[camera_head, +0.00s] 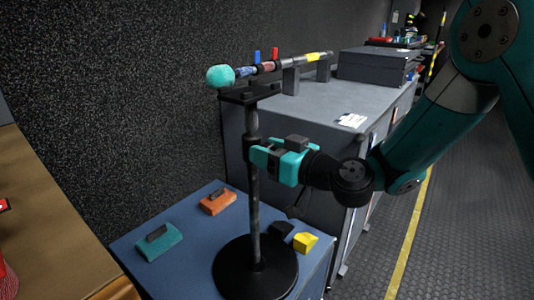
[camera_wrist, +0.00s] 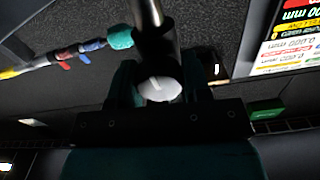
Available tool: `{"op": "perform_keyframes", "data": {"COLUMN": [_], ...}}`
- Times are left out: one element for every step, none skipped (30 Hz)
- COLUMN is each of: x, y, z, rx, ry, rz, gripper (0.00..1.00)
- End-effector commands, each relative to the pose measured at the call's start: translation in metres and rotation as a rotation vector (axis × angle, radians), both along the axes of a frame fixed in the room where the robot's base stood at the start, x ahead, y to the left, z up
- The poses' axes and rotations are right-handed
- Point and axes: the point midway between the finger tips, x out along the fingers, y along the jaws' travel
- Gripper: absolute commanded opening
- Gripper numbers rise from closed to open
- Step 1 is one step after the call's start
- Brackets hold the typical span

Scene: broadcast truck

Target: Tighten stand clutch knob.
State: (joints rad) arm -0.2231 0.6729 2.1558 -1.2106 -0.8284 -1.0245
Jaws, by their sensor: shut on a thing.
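The stand (camera_head: 255,215) is a dark upright pole on a round black base (camera_head: 235,275), standing on a blue-topped case. A black clutch collar (camera_head: 249,148) sits partway up the pole. My gripper (camera_head: 268,156) reaches in from the right at collar height. In the wrist view, a pale round knob (camera_wrist: 160,89) shows between the two teal fingers, just below the pole (camera_wrist: 148,14). My gripper is shut on this knob. The head view hides the knob behind the fingers.
A boom with a teal foam ball (camera_head: 220,76) rests across the stand's top and supports on a grey cabinet (camera_head: 330,105). Teal (camera_head: 158,243), orange (camera_head: 217,202) and yellow (camera_head: 305,243) blocks lie around the base. The aisle floor (camera_head: 460,230) at right is clear.

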Motion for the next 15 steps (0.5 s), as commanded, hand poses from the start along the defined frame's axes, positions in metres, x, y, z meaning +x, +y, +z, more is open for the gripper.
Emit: {"op": "perform_keyframes", "data": {"x": [0.0001, 0.0001, 0.0001, 0.0001, 0.0001, 0.0001, 0.0001, 0.0001, 0.0001, 0.0001, 0.0001, 0.0001, 0.0001, 0.0, 0.0], "y": [-0.0003, -0.0003, -0.0003, -0.0003, -0.0003, -0.0003, -0.0003, -0.0003, -0.0003, -0.0003, -0.0003, -0.0003, -0.0003, -0.0003, -0.0002], "z": [0.0003, 0.0003, 0.0003, 0.0003, 0.0003, 0.0003, 0.0003, 0.0003, 0.0003, 0.0003, 0.0003, 0.0003, 0.0003, 0.0002, 0.0002], "rx": [0.0, 0.0, 0.0, 0.0, -0.001, -0.001, -0.001, -0.001, -0.001, -0.001, -0.001, -0.001, -0.001, -0.001, -0.001], "ry": [0.0, 0.0, 0.0, 0.0, -0.001, -0.001, -0.001, -0.001, -0.001, -0.002, -0.002, -0.002, -0.002, -0.002, -0.002], "rz": [-0.001, -0.001, -0.001, -0.001, -0.001, -0.001, -0.001, -0.001, -0.001, -0.001, -0.001, -0.001, 0.0, 0.0, 0.0], "gripper": [0.2, 0.2, 0.2, 0.2, 0.2, 0.2, 0.51, 0.58, 0.67, 0.7, 0.7, 0.7, 0.7, 0.7, 0.7]}}
